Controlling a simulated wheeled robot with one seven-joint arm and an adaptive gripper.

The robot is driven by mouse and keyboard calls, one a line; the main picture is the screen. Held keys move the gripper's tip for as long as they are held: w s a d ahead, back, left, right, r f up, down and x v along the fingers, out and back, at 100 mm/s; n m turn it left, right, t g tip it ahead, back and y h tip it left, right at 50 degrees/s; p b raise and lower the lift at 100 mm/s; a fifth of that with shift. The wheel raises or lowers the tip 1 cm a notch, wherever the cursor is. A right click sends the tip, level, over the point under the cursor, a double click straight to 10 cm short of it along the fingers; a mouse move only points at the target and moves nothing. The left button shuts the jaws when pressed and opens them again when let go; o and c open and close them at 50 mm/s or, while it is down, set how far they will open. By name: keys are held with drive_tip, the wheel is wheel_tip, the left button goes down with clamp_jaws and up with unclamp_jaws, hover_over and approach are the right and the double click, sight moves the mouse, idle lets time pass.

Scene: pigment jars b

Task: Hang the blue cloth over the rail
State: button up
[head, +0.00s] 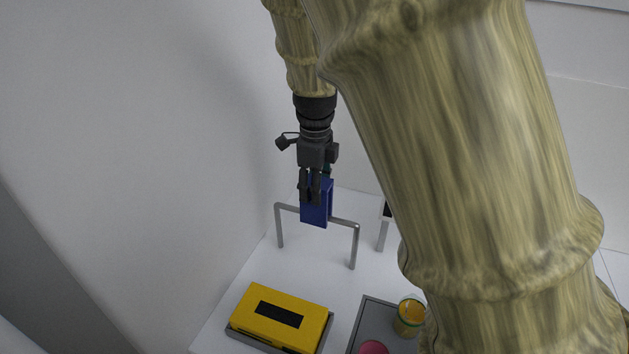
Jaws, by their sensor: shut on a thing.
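The blue cloth (318,210) shows in the head view, held up in my gripper (311,198). My gripper points down and its fingers are shut on the cloth's upper part. The grey metal rail (343,222) is an inverted U standing on the white table. In the picture the cloth overlaps the middle of the rail's top bar and hides part of it. I cannot tell whether the cloth touches the bar or hangs in front of it.
A yellow box with a black label (302,301) lies in a grey tray at the table's front left. Another grey tray (372,322) holds a jar with orange contents (409,316) and a pink-red round thing (373,347). My arm hides the right side.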

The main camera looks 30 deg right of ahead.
drive_tip(key=f, duration=0.2)
drive_tip(key=shift+w+f, duration=0.35)
drive_tip(key=shift+s+f+b, duration=0.2)
drive_tip(key=shift+f+b, duration=0.25)
wheel_tip(320, 180, down, 2)
drive_tip(key=shift+w+f, duration=0.1)
drive_tip(key=shift+w, duration=0.05)
drive_tip(key=shift+f+b, duration=0.65)
drive_tip(key=shift+f, duration=0.7)
drive_tip(key=o, duration=1.1)
drive_tip(key=shift+r, duration=0.1)
